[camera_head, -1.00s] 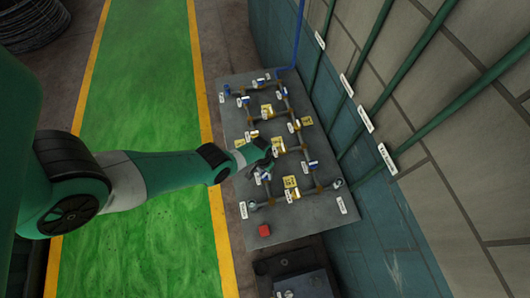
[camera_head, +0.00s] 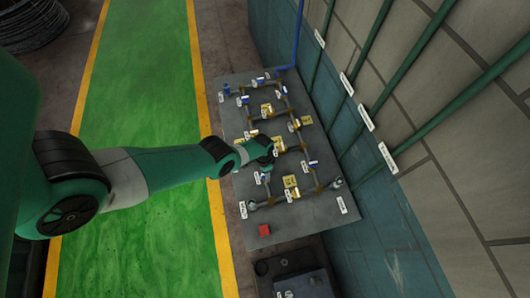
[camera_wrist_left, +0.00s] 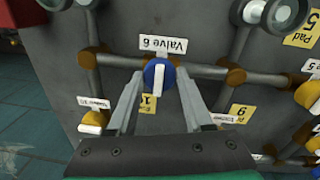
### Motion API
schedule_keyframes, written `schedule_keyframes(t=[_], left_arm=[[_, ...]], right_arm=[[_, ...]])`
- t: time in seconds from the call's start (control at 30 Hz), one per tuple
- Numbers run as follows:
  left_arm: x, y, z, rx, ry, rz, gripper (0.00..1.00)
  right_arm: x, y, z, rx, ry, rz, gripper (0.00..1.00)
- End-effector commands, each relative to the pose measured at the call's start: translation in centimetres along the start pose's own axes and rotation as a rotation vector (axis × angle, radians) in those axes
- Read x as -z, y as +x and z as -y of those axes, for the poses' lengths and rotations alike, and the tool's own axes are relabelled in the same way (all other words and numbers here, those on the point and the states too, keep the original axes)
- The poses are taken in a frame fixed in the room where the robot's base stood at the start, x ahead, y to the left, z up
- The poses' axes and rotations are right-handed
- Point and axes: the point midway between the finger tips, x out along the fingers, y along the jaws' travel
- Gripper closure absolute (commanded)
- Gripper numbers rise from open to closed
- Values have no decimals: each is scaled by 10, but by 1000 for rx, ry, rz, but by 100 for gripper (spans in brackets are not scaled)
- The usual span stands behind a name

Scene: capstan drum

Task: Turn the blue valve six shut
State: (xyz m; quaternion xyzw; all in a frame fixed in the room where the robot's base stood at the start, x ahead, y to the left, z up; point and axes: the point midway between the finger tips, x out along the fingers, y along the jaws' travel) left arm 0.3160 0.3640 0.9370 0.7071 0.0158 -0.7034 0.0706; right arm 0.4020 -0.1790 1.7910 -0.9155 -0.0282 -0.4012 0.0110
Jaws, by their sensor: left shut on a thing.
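The blue valve (camera_wrist_left: 152,71) sits on a grey pipe under the label "Valve 6" (camera_wrist_left: 163,44) in the left wrist view. Its white handle bar points up and down in that view, across the pipe. My left gripper (camera_wrist_left: 160,78) has a finger on each side of the blue knob and is shut on it. In the head view my left gripper (camera_head: 265,156) is over the middle of the panel (camera_head: 293,226) and covers part of the pipework. I cannot make out valve six there. My right gripper is in neither view.
A yellow valve (camera_wrist_left: 94,121) is left of the blue one. Round fittings (camera_wrist_left: 270,13) and the yellow "Pad 5" card (camera_wrist_left: 302,29) are above. A red block (camera_head: 264,230) lies near the panel's lower edge. The tiled wall (camera_head: 405,210) stands to the right.

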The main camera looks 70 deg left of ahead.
Motion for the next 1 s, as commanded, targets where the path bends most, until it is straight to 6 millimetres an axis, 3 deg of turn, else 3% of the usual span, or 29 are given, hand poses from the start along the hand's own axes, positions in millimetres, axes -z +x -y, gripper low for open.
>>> schedule_keyframes(t=[0.33, 0.37, 0.53, 0.83, 1.0], left_arm=[[-1, 1, 0, 1, 6, 1, 100], [-1, 1, 0, 1, 6, 1, 47], [0, 0, 0, 1, 5, 1, 19], [0, -2, 0, 1, 4, 1, 19], [1, -23, -2, 1, 5, 0, 19]], right_arm=[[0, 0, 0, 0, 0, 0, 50], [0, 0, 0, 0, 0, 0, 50], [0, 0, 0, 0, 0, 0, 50], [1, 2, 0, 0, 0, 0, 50], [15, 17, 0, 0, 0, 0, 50]])
